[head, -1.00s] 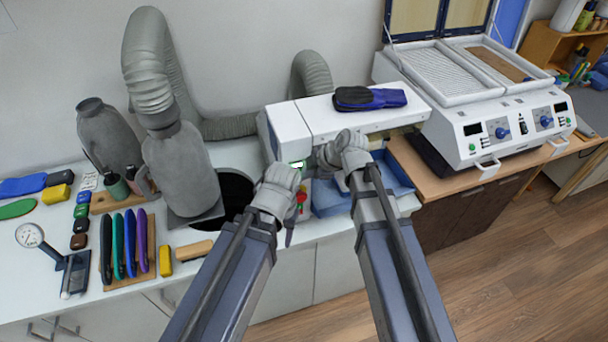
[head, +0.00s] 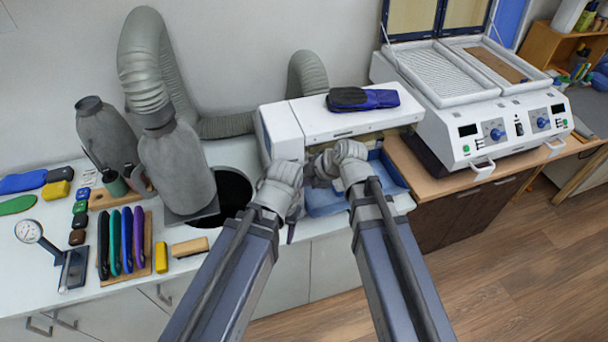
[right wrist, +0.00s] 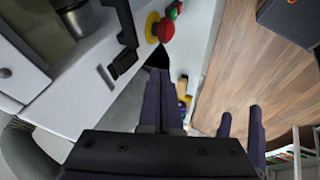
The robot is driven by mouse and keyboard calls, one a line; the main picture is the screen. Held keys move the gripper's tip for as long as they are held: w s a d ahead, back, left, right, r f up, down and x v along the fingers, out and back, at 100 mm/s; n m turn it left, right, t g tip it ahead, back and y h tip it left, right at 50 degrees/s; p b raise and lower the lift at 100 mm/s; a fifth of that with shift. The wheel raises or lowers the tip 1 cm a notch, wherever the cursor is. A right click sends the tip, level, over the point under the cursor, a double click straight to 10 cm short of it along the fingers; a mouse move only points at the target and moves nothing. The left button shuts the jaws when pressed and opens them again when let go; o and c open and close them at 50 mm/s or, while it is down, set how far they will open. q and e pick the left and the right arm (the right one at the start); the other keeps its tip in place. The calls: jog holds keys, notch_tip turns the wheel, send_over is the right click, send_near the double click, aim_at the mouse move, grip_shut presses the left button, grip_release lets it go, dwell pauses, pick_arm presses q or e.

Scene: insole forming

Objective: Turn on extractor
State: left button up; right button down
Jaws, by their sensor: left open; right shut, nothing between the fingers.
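The extractor, a white box unit with blue trim (head: 282,128), stands at the back of the white bench with grey hoses behind it. My left gripper (head: 292,228) is in front of its left end, and its wrist covers the controls there. My right gripper (head: 322,168) is close beside it at the unit's front, its fingers mostly hidden in the head view. In the right wrist view, my right gripper's dark fingers (right wrist: 160,78) are together and empty, just below a red button on a yellow base (right wrist: 164,29). I cannot tell whether they touch the panel.
A heating press (head: 480,125) stands to the right. Tools, grey bottle-shaped forms (head: 178,170) and a dark round opening (head: 232,190) occupy the bench's left.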

pick_arm(q)
notch_tip(320, 180, up, 8)
jog(key=p, duration=0.7)
jog(key=shift+a, duration=0.15)
pick_arm(e)
jog(key=v, duration=0.9)
jog(key=shift+d+r, duration=0.15)
jog(key=shift+r, duration=0.25)
pick_arm(q)
jog(key=shift+r, duration=0.1)
jog(key=shift+c, duration=0.2)
